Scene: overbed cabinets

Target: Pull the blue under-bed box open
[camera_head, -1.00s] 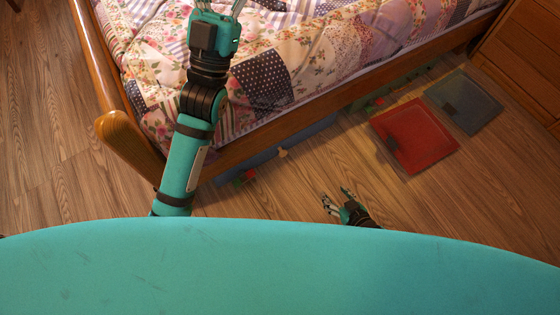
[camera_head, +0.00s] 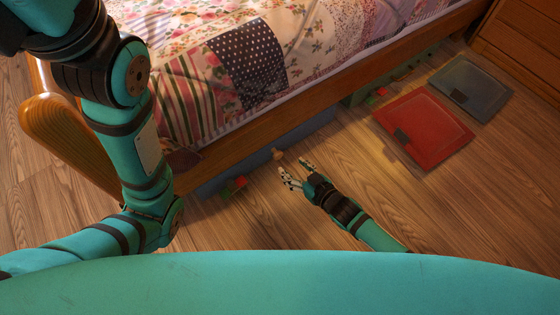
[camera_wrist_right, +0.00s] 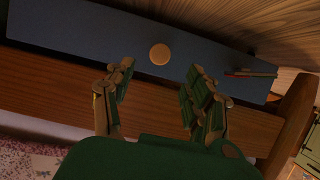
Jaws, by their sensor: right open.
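The blue under-bed box (camera_head: 308,134) shows as a narrow front under the bed rail. Its round wooden knob (camera_head: 277,154) is on that front; in the right wrist view the blue front (camera_wrist_right: 95,30) and the knob (camera_wrist_right: 160,54) show clearly. My right gripper (camera_head: 294,167) is just in front of the knob, fingers pointing toward the bed. In the wrist view my right gripper (camera_wrist_right: 160,76) is open and empty, with the knob seen between and beyond its fingertips. My left arm crosses the left side of the head view; its gripper is out of frame.
The bed's wooden rail (camera_head: 300,112) overhangs the box, with a rounded post (camera_head: 55,115) at left. A small red-green item (camera_head: 236,186) lies by the box. A red flat lid (camera_head: 425,128) and a grey one (camera_head: 470,88) lie to the right. Floor in front is mostly clear.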

